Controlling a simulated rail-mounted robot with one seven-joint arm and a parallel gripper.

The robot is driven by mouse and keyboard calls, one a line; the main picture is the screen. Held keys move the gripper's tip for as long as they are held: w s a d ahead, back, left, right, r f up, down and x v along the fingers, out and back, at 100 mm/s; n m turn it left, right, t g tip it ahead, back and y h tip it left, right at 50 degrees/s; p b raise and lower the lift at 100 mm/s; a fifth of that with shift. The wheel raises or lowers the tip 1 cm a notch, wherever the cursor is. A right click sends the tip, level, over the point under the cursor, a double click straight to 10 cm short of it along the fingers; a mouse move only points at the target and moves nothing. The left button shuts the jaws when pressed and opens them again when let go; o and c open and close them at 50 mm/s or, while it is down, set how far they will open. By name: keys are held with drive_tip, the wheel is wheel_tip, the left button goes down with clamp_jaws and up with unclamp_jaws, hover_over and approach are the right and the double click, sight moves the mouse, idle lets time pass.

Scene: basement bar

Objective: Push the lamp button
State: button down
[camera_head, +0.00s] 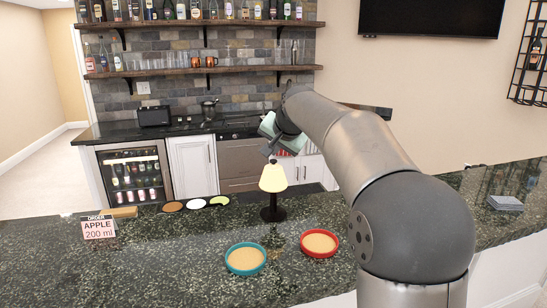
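The lamp (273,183) stands upright on the dark speckled counter, left of the picture's middle. It has a lit pale-yellow shade and a black stem and base (273,213). I cannot make out its button. My arm reaches in from the right, and my gripper (268,152) is just above the top of the shade, pointing down. Whether it touches the shade is unclear. The fingers are small and dark here, so I cannot tell whether they are open or shut.
A teal-rimmed dish (246,258) and a red-rimmed dish (319,243) sit in front of the lamp. Small round bowls (196,203) lie to its left. An order sign (98,227) stands at far left, and grey coasters (505,203) lie at right. The counter's front left is clear.

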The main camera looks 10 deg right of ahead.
drive_tip(key=shift+r, duration=0.15)
wheel_tip(320, 180, up, 6)
drive_tip(key=p, duration=0.5)
